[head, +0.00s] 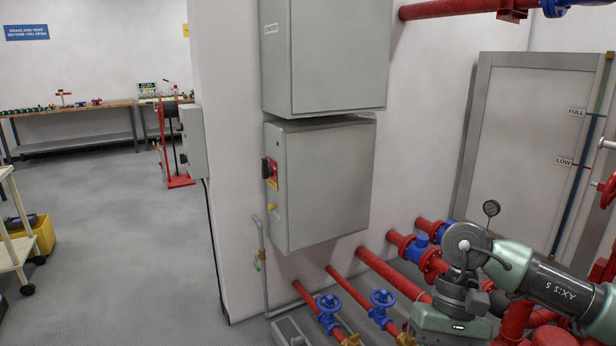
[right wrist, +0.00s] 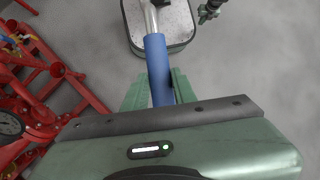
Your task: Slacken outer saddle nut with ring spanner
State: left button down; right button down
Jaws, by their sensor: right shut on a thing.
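My right gripper (right wrist: 158,84) is shut on the blue handle of a tool (right wrist: 157,60) in the right wrist view. A bare metal shaft runs on from the handle to the top edge, where the tool's end is cut off, so I cannot tell its shape. In the head view my right arm comes in at the lower right over the red pipes, and its fingers are below the picture. I cannot make out the saddle or its outer nut in either view. My left gripper is not in view.
Red pipes with blue valve handwheels (head: 382,298) run out from the wall at the lower right. A pressure gauge (head: 491,208) stands beside my right arm. Grey cabinets (head: 322,185) hang on the wall. A yellow bin (head: 42,234) and workbench are at the left, with clear floor between.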

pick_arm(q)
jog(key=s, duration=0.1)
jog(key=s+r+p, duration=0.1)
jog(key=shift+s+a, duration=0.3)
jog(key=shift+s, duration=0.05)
